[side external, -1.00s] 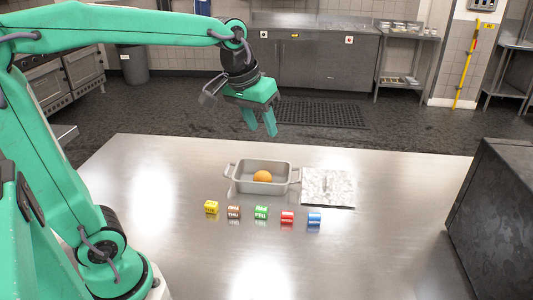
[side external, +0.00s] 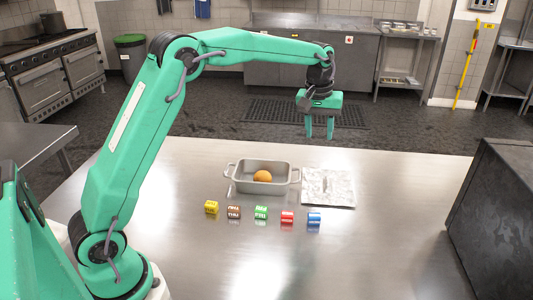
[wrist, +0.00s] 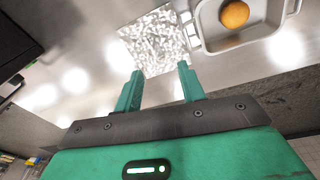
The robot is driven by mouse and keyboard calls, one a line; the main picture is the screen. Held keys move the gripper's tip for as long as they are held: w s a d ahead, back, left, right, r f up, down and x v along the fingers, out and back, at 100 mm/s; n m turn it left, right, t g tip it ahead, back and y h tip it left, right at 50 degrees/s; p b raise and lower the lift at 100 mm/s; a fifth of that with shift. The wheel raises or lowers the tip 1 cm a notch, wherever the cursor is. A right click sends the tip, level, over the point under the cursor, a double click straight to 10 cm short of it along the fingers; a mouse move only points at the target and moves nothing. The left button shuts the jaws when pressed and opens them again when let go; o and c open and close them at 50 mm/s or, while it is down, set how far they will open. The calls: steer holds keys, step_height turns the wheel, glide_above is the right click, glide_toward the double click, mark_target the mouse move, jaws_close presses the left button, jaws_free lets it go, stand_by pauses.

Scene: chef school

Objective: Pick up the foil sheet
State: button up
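The foil sheet (side external: 328,187) is a crinkled silver square lying on the steel table, just right of the metal pan. In the wrist view the foil sheet (wrist: 155,42) shows ahead of my fingertips. My gripper (side external: 319,136) hangs in the air above and behind the foil in the side view, fingers pointing down. Its two green fingers are apart with nothing between them, as the wrist view shows (wrist: 160,78).
A grey two-handled pan (side external: 245,186) holds an orange ball (side external: 263,176). Several small coloured blocks, such as the blue one (side external: 314,219), stand in a row in front. A dark box (side external: 495,215) stands at the right.

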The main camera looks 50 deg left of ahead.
steer(key=n+g, duration=0.1)
steer(key=n, duration=0.1)
glide_toward(328, 180)
steer(key=shift+s+f, duration=0.1)
steer(key=shift+f, duration=0.4)
steer(key=shift+w+f, duration=0.2)
steer(key=shift+f, duration=3.7)
jaws_close()
